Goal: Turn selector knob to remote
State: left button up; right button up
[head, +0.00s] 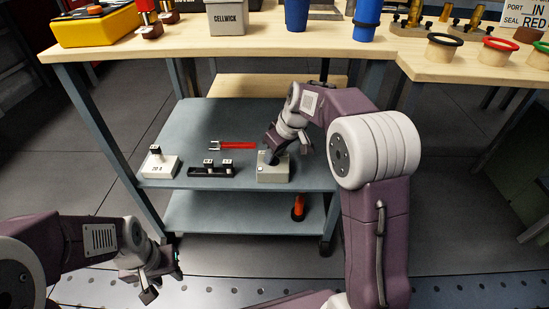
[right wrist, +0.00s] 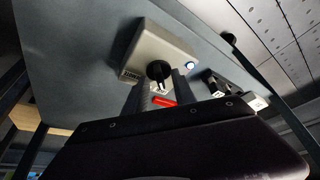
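A light grey selector box (head: 273,172) stands on the top shelf of the grey cart. My right gripper (head: 269,154) is over the box. In the right wrist view its two fingers (right wrist: 160,88) are apart, with the knob showing between their tips; whether they touch it I cannot tell. My left gripper (head: 162,284) is open and empty at the lower left, away from the cart.
An orange item (head: 298,207) stands on the lower shelf. The wooden bench (head: 180,50) behind carries several objects.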

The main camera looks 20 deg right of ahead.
grip_shut()
jog(key=shift+r, duration=0.1)
